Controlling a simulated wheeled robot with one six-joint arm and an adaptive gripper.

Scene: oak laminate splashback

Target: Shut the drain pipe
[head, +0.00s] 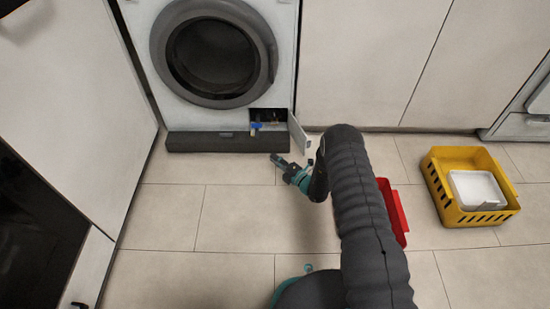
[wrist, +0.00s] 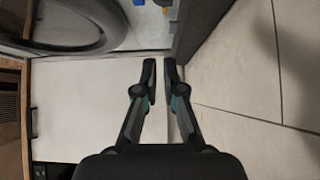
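The drain compartment (head: 268,116) is a small dark opening at the lower right of the washing machine (head: 282,45). Its flap (head: 299,133) stands open to the right. A blue part (head: 256,126), apparently the drain pipe's end, shows in the opening; whether it is capped is too small to tell. A blue part (wrist: 138,2) also shows at the top edge of the wrist view. My gripper (head: 275,158) is low in front of the machine, below and apart from the opening. In the wrist view its fingers (wrist: 160,68) are close together with a narrow empty gap.
A long dark low piece (head: 205,143) lies along the machine's foot. A red container (head: 396,205) is partly hidden behind my arm. A yellow crate (head: 470,218) with a white container (head: 478,188) inside stands at the right. The floor at left is clear.

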